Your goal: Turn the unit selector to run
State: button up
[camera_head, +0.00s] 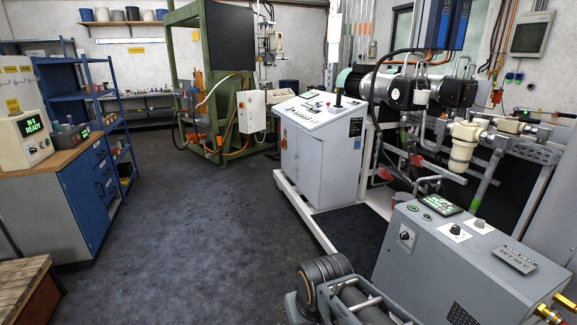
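A grey unit (455,265) stands at the front right. A dark rotary knob sits on a white plate (406,236) on its left face. I cannot tell which knob is the unit selector, and the labels and pointer positions are too small to read. Dark rounded parts at the bottom centre look like my folded arm. I cannot make out my gripper's fingers.
A white control cabinet (322,150) stands on a pale plinth beyond the unit, with pumps and piping to its right. A blue bench (85,190) with a box reading "READY" is at left. A green press frame (215,80) stands behind. The dark floor (190,240) between is clear.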

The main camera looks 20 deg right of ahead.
aim_at(480, 222)
jog(key=z, duration=0.45)
jog(key=i, duration=1.3)
jog(key=z, duration=1.8)
jog(key=i, duration=1)
jog(key=z, duration=0.7)
